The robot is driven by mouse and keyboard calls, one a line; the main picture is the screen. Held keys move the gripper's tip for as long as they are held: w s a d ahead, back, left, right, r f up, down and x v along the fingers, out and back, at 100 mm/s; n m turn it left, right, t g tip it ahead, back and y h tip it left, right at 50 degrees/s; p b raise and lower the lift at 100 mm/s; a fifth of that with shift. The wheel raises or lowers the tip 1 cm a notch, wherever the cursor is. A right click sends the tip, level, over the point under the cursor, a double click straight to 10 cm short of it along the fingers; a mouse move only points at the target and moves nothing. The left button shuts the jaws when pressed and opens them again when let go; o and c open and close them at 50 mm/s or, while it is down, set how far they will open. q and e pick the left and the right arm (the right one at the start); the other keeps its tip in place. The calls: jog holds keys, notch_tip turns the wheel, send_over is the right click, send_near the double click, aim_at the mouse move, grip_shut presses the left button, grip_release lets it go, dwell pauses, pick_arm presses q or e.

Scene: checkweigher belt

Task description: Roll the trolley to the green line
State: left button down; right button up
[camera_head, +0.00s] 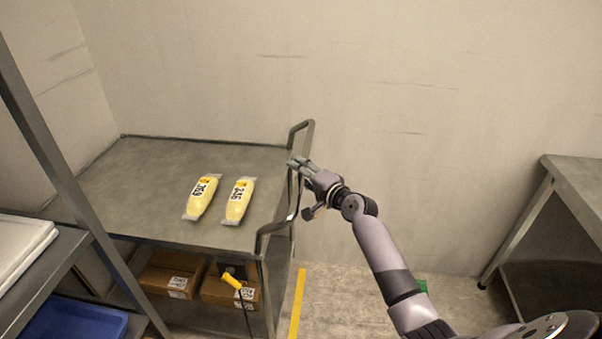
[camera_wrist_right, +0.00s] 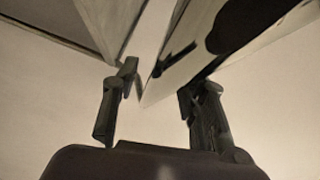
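The trolley (camera_head: 130,180) is a grey metal cart with a flat top and a lower shelf, at the left of the head view. Its raised bar handle (camera_head: 306,126) runs along its right end. My right gripper (camera_head: 299,163) is at the middle of this handle, its fingers reaching over the bar. In the wrist view its two fingers (camera_wrist_right: 158,85) stand well apart; I see no firm grip on the bar. A small green patch (camera_head: 422,286) of floor marking shows beside my right forearm, which hides the rest. My left gripper is out of view.
Two yellow packs (camera_head: 203,197) (camera_head: 238,201) lie on the trolley top. Cardboard boxes (camera_head: 168,281) and a yellow-handled tool (camera_head: 231,281) are below. A yellow floor line (camera_head: 297,303) runs right of the trolley. A rack (camera_head: 62,262) stands front left, a metal table (camera_head: 580,182) at right.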

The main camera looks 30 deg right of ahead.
grip_shut()
dwell(0.7)
